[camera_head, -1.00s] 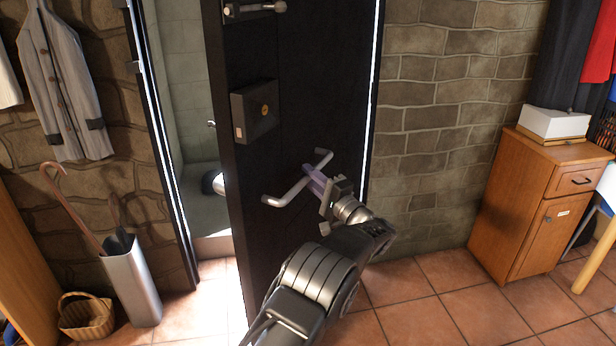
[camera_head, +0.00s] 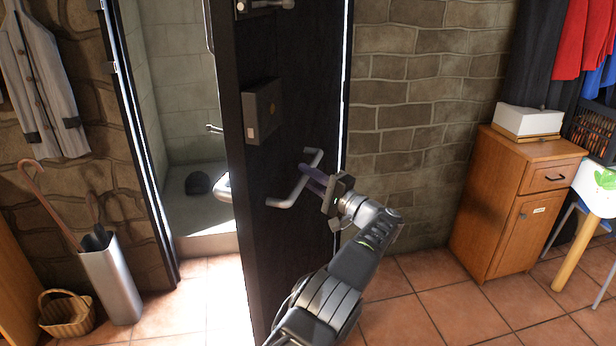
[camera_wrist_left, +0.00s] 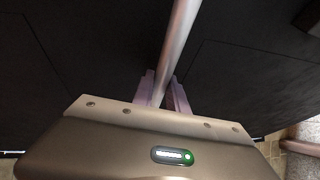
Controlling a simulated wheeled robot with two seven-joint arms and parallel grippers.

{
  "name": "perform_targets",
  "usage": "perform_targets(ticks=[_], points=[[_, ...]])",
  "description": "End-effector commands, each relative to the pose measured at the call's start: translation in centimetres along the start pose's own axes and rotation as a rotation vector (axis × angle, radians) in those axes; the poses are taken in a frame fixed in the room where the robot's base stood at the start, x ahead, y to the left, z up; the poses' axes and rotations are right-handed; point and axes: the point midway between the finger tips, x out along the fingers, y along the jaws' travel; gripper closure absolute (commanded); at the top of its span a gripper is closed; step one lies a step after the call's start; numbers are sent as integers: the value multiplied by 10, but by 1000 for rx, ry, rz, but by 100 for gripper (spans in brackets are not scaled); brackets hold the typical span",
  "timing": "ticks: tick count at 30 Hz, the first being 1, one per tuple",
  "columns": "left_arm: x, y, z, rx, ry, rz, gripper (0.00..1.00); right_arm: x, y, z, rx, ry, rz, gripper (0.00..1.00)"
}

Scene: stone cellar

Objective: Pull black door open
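The black door (camera_head: 296,65) stands partly open, its free edge toward me and a bright doorway to its left. A silver bar handle (camera_head: 287,202) sits on its right face. My left gripper (camera_head: 314,178), with purple fingers, is at this handle. In the left wrist view the handle bar (camera_wrist_left: 181,35) runs between the two fingers (camera_wrist_left: 163,92), one on each side, and they look closed on it. My right gripper is not in view.
A metal umbrella stand (camera_head: 111,286) and a wicker basket (camera_head: 66,313) stand left of the doorway. A wooden cabinet (camera_head: 508,215) with a white box (camera_head: 527,120) stands at the right by the stone wall. Tiled floor between door and cabinet is clear.

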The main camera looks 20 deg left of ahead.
Motion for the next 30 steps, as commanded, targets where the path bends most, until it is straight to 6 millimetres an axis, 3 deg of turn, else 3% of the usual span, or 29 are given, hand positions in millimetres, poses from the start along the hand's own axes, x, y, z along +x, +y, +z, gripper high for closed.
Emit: perform_targets(ticks=[9,19,30], points=[[0,0,0,0,1,-1,60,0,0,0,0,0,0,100],[-6,0,-1,0,4,-2,60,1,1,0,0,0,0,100],[-60,0,-1,0,4,-5,60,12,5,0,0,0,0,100]])
